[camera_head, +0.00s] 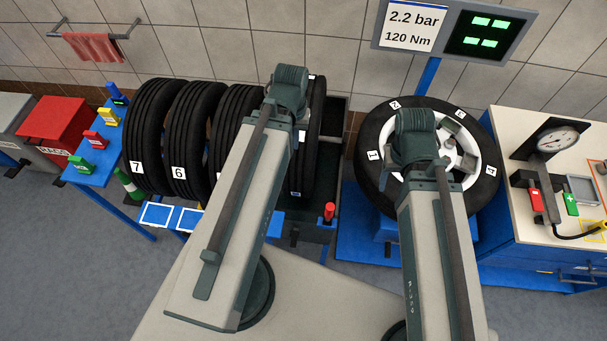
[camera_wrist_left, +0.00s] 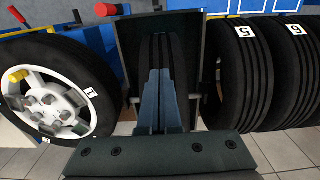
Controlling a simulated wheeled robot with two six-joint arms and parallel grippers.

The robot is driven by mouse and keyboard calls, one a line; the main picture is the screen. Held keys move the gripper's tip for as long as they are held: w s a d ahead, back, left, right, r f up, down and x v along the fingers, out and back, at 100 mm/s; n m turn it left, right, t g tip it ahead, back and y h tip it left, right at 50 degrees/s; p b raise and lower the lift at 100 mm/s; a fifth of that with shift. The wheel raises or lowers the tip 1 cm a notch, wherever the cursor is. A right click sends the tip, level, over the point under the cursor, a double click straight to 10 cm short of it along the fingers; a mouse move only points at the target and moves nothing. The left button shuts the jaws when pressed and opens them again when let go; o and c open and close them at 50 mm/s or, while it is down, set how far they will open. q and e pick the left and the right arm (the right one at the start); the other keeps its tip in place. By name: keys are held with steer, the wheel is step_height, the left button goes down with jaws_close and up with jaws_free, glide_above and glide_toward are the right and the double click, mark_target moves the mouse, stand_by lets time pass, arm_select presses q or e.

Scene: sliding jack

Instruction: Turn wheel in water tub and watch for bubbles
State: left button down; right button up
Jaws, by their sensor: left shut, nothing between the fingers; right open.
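A black wheel (camera_head: 317,135) stands upright in the dark tub (camera_head: 318,228). My left arm covers part of both. In the left wrist view the tyre tread (camera_wrist_left: 160,50) shows between the tub's walls (camera_wrist_left: 128,60). My left gripper (camera_wrist_left: 160,78) is shut and empty, its fingers pointing down at the tread; I cannot tell whether they touch it. I see no bubbles, and no water surface can be made out. My right gripper (camera_head: 418,150) is open in front of a wheel lying on the blue stand (camera_head: 350,228); its fingers are mostly hidden by the arm.
Several tyres (camera_head: 150,125) stand in a row left of the tub. A red knob (camera_head: 329,210) rises by the tub's front right. The numbered wheel (camera_head: 375,125) has a white rim. A bench with a gauge (camera_head: 555,140) stands right. A screen (camera_head: 487,35) hangs above.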

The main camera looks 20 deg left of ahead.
arm_select(q)
steer(key=w+a, duration=0.1)
steer(key=w, duration=0.6)
steer(key=w+a, duration=0.2)
steer(key=w, duration=0.5)
steer(key=w+a, duration=0.2)
steer(key=w, duration=0.4)
steer(key=shift+w+r, duration=0.2)
steer(key=shift+w, duration=0.2)
arm_select(e)
steer(key=shift+r, duration=0.2)
arm_select(q)
steer(key=shift+f+b, duration=0.1)
steer(key=shift+b, duration=0.25)
arm_select(e)
steer(key=shift+f, duration=0.15)
